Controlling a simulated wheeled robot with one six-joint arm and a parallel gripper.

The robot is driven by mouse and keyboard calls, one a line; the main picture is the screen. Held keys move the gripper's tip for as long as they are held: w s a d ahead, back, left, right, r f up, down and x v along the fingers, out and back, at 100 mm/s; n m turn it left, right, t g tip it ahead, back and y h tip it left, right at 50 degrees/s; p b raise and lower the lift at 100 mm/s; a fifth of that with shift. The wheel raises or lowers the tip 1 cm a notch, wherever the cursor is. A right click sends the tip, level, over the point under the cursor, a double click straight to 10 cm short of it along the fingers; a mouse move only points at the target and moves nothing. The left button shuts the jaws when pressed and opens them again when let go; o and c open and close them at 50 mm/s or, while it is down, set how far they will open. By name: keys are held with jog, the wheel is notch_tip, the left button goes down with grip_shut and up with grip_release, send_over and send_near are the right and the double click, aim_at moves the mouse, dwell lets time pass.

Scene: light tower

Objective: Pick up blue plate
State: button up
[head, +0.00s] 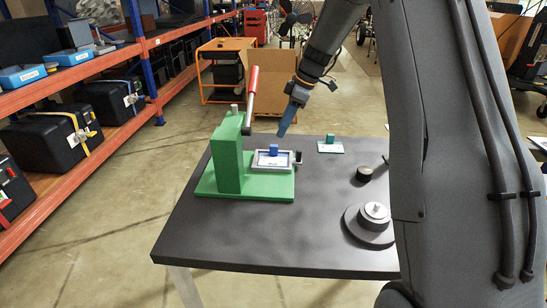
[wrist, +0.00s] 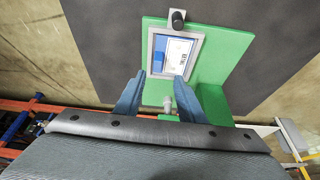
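The blue plate (head: 265,160) has a blue block handle and a pale label. It lies in a grey frame (head: 287,166) on the base of a green press (head: 228,160) with a red-handled lever. In the wrist view the blue plate (wrist: 177,52) shows inside its grey frame, beyond my fingertips. My gripper (head: 281,134) is just above and slightly right of the blue handle in the head view. In the wrist view my gripper (wrist: 161,77) has its two blue fingers apart with nothing held between them.
A green plate (head: 331,147) with a green handle lies right of the press on the dark table (head: 250,235). A small black round part (head: 364,174) and a round grey stand (head: 371,225) are further right. The table's front area is clear.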

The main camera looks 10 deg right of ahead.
aim_at(275, 145)
jog(key=shift+d+p+x, duration=0.1)
jog(key=shift+p+x, duration=0.75)
jog(key=shift+x, duration=1.1)
jog(key=shift+d+p+x, duration=0.15)
jog(key=shift+p+x, duration=0.65)
jog(key=shift+x, duration=1.1)
jog(key=shift+w+f, duration=0.1)
jog(key=shift+w, duration=0.1)
grip_shut()
